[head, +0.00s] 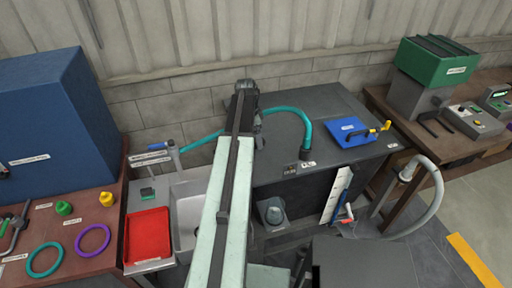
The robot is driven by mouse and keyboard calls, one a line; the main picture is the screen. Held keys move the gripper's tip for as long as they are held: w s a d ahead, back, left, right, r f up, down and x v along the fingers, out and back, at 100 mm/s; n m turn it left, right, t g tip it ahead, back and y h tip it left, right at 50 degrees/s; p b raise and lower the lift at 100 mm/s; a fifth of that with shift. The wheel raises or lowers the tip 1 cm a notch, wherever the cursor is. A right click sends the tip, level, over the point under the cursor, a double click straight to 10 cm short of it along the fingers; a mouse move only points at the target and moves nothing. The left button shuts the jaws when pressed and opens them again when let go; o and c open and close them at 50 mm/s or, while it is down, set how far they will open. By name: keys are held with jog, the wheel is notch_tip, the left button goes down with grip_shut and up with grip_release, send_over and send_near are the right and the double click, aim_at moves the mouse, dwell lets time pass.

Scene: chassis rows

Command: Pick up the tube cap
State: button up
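I cannot pick out the tube cap for certain; the labels are too small to read. Two small knob-like pieces, one green (64,208) and one yellow (106,199), stand on the brown table at the left and may be caps. My arm reaches up the middle of the head view, over the grey sink area and the dark bench. My gripper (246,88) is around the dark far end of the arm, by the back of the bench. Its fingers are not clear, and I see nothing held. It is far to the right of the two knob-like pieces.
Teal (44,260) and purple (93,239) rings lie on the brown table. A red tray (148,237) sits beside the sink (189,222). The dark bench (325,103) carries a teal hose (295,110) and a blue tray (350,131). A grey hose (436,195) hangs at right.

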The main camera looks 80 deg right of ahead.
jog(key=shift+s+f, duration=0.1)
jog(key=shift+f, duration=0.8)
jog(key=shift+r, duration=0.2)
jog(key=c, duration=1.5)
jog(key=shift+r, duration=0.15)
jog(key=shift+r+p, duration=0.25)
jog(key=shift+p, duration=0.1)
notch_tip(320, 180, up, 3)
jog(key=p, duration=0.3)
jog(key=s+a, duration=0.1)
jog(key=a, duration=0.4)
jog(key=s+a, duration=0.1)
jog(key=a, duration=0.4)
jog(key=s+a+r+p, duration=0.1)
jog(key=a, duration=0.4)
jog(key=shift+s+a+r, duration=0.1)
jog(key=shift+s+a, duration=0.05)
jog(key=shift+a, duration=0.15)
